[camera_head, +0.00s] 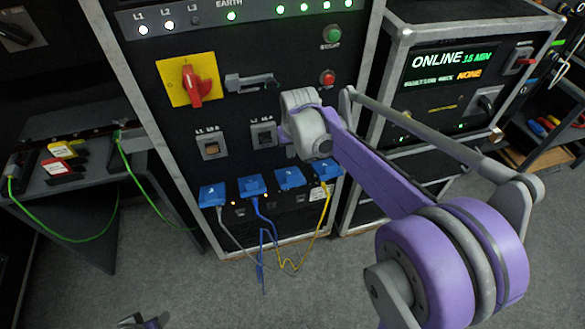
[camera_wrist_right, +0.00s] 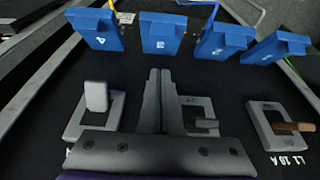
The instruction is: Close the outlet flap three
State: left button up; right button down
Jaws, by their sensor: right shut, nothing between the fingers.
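The outlet flap three (camera_head: 289,178) is a blue cover, third from the left in a row of blue flaps low on the black panel. In the right wrist view it shows as the blue flap marked 3 (camera_wrist_right: 160,34), beyond my fingertips and apart from them. It juts out from the panel; I cannot tell its exact angle. My right gripper (camera_wrist_right: 158,74) is shut and empty, its fingers pressed together.
Flaps one (camera_head: 212,195), two (camera_head: 252,187) and four (camera_head: 325,170) flank it. Grey, blue and yellow cables (camera_head: 292,266) hang below the row. Breaker switches (camera_wrist_right: 98,97) sit near my right fingers. A red rotary switch (camera_head: 190,82) is higher up. The floor in front is open.

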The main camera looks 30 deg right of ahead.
aim_at(293, 175)
jog(key=f, duration=0.5)
jog(key=shift+s+f, duration=0.2)
jog(key=shift+s, duration=0.05)
pick_arm(q)
jog(key=shift+f, duration=0.2)
pick_arm(e)
jog(key=shift+s+a+f, duration=0.15)
jog(key=shift+s+f, duration=0.1)
jog(key=shift+f, duration=0.2)
pick_arm(q)
jog(key=shift+s+f, duration=0.1)
pick_arm(e)
jog(key=shift+f, duration=0.1)
jog(key=shift+s+f+b, duration=0.1)
jog(key=shift+b, duration=0.25)
jog(key=shift+s+a+t, duration=0.1)
jog(key=shift+s+t, duration=0.2)
jog(key=shift+t, duration=0.1)
pick_arm(q)
jog(key=shift+s+a+f+b, duration=0.3)
jog(key=shift+a+f, duration=0.15)
jog(key=shift+a, duration=0.35)
pick_arm(e)
jog(key=shift+f, duration=0.2)
